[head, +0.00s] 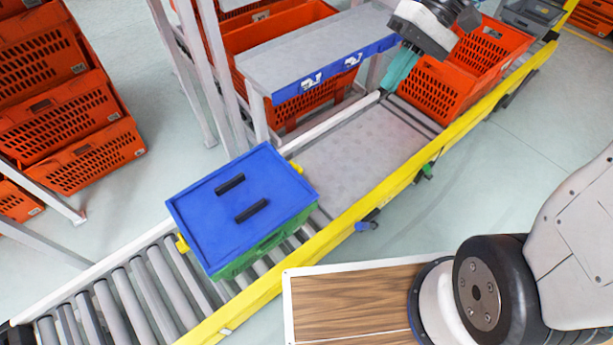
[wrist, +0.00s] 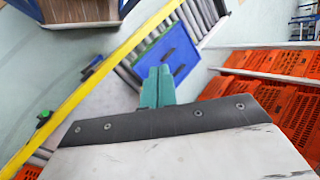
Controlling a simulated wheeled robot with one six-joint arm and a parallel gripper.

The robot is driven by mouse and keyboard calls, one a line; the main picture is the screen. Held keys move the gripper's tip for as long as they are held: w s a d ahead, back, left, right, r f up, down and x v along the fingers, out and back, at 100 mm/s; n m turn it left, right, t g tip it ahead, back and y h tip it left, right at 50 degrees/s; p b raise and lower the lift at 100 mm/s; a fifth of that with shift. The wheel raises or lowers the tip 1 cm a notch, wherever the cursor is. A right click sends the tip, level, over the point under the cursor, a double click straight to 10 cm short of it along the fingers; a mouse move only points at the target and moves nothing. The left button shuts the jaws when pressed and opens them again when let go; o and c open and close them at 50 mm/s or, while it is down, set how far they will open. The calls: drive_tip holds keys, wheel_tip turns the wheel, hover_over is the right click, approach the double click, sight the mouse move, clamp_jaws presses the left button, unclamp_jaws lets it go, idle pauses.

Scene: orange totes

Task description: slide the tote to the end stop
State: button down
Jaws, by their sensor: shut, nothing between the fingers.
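A green tote (head: 262,247) with a blue lid (head: 243,203) sits on the roller conveyor in the head view. The lid has two black bars, and yellow tabs stick out at the tote's ends. The blue lid also shows in the wrist view (wrist: 184,44), beyond my fingertips. My gripper (head: 386,89) has teal fingers, shut and empty. It hangs above the far right part of the conveyor, beside orange totes and well apart from the blue-lidded tote. The closed fingers show in the wrist view (wrist: 157,72). I cannot make out a clear end stop.
A yellow rail (head: 350,214) edges the conveyor's near side. A smooth grey plate (head: 365,150) lies bare right of the tote; bare rollers (head: 115,298) lie left. Orange totes (head: 428,92) fill the right end. A grey shelf (head: 310,58) stands behind, with stacked orange crates (head: 80,150) at left.

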drive_tip(key=w+a+f+y, duration=0.1)
drive_tip(key=w+f+y, duration=0.3)
drive_tip(key=w+f, duration=0.55)
drive_tip(key=w+a+f+y, duration=0.1)
drive_tip(key=w+f+y, duration=0.35)
drive_tip(key=f, duration=0.75)
wheel_tip(320, 180, down, 30)
drive_tip(key=w+m+t+y, duration=0.1)
drive_tip(key=m+t+y, duration=0.2)
drive_tip(key=m+t, duration=0.3)
drive_tip(key=a+n+t, duration=0.1)
drive_tip(key=a, duration=1.1)
drive_tip(key=shift+s, duration=0.2)
